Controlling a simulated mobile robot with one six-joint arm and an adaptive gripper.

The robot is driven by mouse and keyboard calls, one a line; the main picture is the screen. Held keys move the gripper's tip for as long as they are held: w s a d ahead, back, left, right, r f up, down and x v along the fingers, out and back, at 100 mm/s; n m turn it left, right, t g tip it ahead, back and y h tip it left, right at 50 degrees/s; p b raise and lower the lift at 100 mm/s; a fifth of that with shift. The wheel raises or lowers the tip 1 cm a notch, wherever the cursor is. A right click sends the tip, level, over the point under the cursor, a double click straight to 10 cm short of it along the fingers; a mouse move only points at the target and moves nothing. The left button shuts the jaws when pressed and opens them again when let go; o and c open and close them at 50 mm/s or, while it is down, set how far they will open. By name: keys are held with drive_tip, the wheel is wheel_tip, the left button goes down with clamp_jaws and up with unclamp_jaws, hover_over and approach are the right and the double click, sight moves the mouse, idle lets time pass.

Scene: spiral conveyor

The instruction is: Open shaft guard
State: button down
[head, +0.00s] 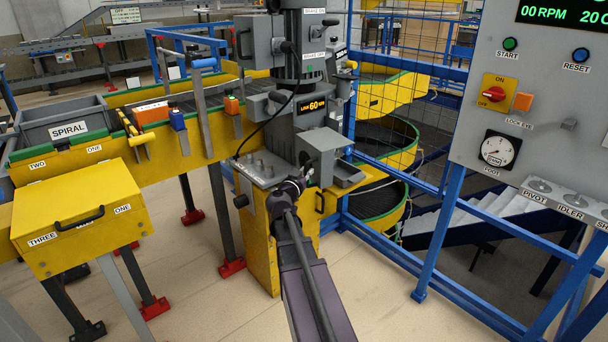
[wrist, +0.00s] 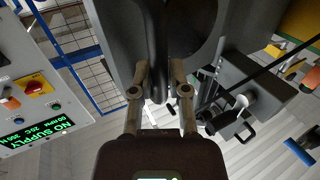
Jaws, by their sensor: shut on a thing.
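My gripper (wrist: 158,78) is shut on a dark upright bar handle (wrist: 154,30), with one finger on each side of it in the wrist view. Behind the handle is a grey surface (wrist: 112,35), which seems to be the shaft guard. In the head view my arm reaches up from the bottom, and my gripper (head: 292,184) is at the front of the grey machine column. A grey box-shaped housing (head: 322,148) is just above it. The fingertips and the handle are hard to make out there. I cannot read a shaft guard label.
A yellow conveyor (head: 75,160) and lidded yellow box (head: 80,215) are at the left. The yellow spiral (head: 390,95) is behind the column.

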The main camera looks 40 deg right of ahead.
drive_tip(key=shift+w+d, duration=0.1)
drive_tip(key=c, duration=0.6)
unclamp_jaws()
drive_tip(key=shift+d, duration=0.1)
drive_tip(key=v, duration=1.2)
